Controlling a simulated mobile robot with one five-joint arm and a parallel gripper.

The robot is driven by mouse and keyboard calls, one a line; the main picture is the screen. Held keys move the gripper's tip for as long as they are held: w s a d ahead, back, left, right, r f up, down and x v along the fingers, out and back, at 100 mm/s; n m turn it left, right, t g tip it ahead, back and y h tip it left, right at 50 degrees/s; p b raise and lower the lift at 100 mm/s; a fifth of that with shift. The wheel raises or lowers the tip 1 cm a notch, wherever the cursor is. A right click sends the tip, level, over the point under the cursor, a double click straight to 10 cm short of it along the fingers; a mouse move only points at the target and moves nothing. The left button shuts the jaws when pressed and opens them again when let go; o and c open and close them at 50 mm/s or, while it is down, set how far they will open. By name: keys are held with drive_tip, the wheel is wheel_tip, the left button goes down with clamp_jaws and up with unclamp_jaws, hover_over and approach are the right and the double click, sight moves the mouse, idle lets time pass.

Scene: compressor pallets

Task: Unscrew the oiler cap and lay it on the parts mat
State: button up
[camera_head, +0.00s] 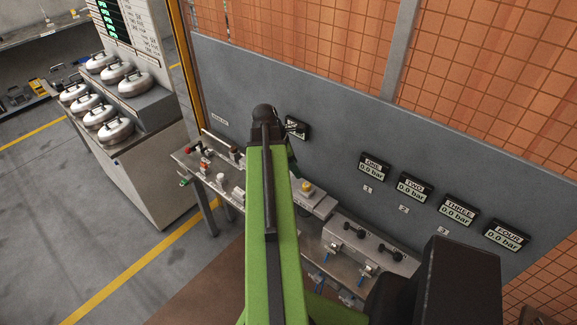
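My green arm (268,230) rises through the middle of the camera view to a black joint, and it covers part of the bench behind it. My gripper does not show; it is hidden behind the arm. A small yellow-orange cap-like part (306,187) sits on a grey block on the bench, just right of the arm. It may be the oiler cap, but it is too small to be sure. I cannot make out the parts mat.
The bench (190,160) carries small fittings at left and a box with black handles (352,231) at right. A grey panel (335,110) with several pressure displays stands behind. A cabinet with round metal pots (113,131) is at left; open floor lies before it.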

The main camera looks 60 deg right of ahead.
sight(306, 185)
drive_tip(key=b+x, duration=0.9)
drive_tip(key=x, duration=0.2)
drive_tip(key=shift+s+f, duration=0.1)
drive_tip(key=shift+f, duration=0.25)
clamp_jaws()
drive_tip(key=shift+s+a+r+n+t+h, duration=0.1)
drive_tip(key=shift+n+t+h, duration=0.1)
drive_tip(key=shift+n, duration=0.4)
drive_tip(key=shift+s+a+n+t+h, duration=0.1)
drive_tip(key=shift+n+h, duration=0.1)
drive_tip(key=shift+n, duration=0.4)
drive_tip(key=shift+w+d+n, duration=0.1)
drive_tip(key=shift+d+n, duration=0.05)
drive_tip(key=shift+n, duration=0.45)
unclamp_jaws()
drive_tip(key=o, duration=0.6)
drive_tip(key=shift+c, duration=0.2)
